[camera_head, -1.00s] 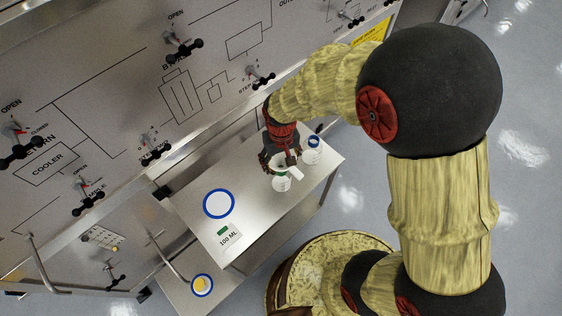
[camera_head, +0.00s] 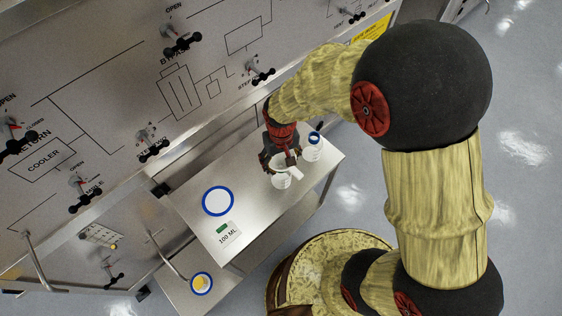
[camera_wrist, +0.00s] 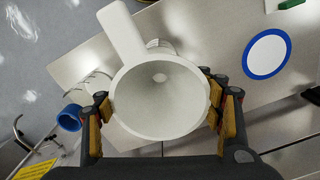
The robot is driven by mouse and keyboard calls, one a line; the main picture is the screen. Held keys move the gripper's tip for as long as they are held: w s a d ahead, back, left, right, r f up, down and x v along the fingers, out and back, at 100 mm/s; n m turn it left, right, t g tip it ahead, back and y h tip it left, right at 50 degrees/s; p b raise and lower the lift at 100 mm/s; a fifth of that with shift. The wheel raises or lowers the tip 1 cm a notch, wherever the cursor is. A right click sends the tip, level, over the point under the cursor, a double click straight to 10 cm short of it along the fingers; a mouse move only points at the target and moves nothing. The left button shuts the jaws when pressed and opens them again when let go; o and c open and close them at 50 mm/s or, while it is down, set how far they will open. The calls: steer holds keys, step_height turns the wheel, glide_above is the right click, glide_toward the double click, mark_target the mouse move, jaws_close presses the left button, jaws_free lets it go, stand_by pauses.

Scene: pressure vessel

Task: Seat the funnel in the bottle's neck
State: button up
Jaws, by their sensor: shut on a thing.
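The white funnel (camera_wrist: 160,98) fills the middle of the wrist view, its wide mouth facing the camera and its flat handle pointing up and left. My gripper (camera_wrist: 162,108) is shut on it, with fingers on both sides of the cone. In the head view, my gripper (camera_head: 280,160) hangs over the work table with the funnel (camera_head: 290,168) in it. The open clear bottle (camera_head: 281,181) stands under or just in front of it. The bottle (camera_wrist: 162,46) shows only partly behind the funnel in the wrist view. The spout's relation to the neck is hidden.
A second bottle with a blue cap (camera_head: 314,139) stands to the right. A blue-ringed white disc (camera_head: 218,201) and a "100 ML" label (camera_head: 228,233) lie on the steel table (camera_head: 190,190). A valve panel (camera_head: 90,110) rises behind. The table's left part has free room.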

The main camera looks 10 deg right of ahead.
mark_target(281, 158)
steer(key=o, duration=1.3)
steer(key=shift+f, duration=0.1)
steer(key=shift+o, duration=0.2)
step_height(281, 158, up, 12)
